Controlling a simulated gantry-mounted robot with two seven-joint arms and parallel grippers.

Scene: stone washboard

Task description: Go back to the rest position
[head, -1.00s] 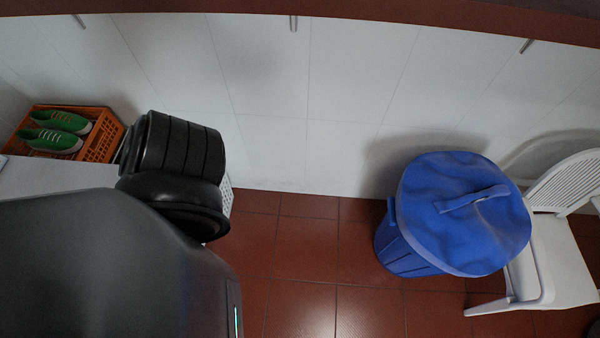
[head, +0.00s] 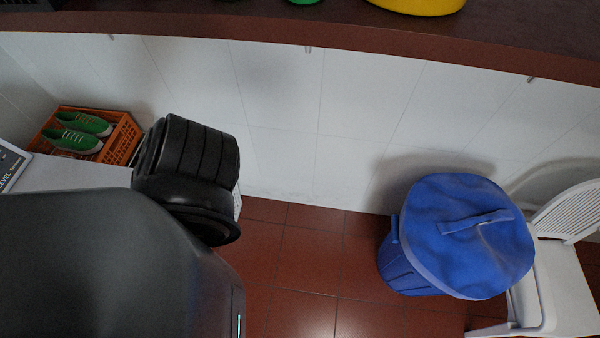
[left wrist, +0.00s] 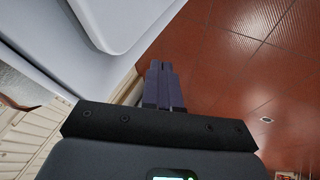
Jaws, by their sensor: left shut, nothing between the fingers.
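My left gripper (left wrist: 162,84) shows in the left wrist view, its two dark fingers together and nothing between them. It is over the red tiled floor (left wrist: 235,70), beside a pale white body with rounded edges (left wrist: 120,25) at the upper left. In the head view a large dark arm part of mine fills the lower left, and no gripper fingers show there. My right gripper is in neither view.
A blue lidded bin (head: 465,235) stands right, beside a white chair (head: 560,270). An orange crate (head: 122,140) with green shoes (head: 80,132) is at the left. A brown shelf (head: 250,30) crosses the top; a yellow object (head: 420,4) sits on it. Floor between is clear.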

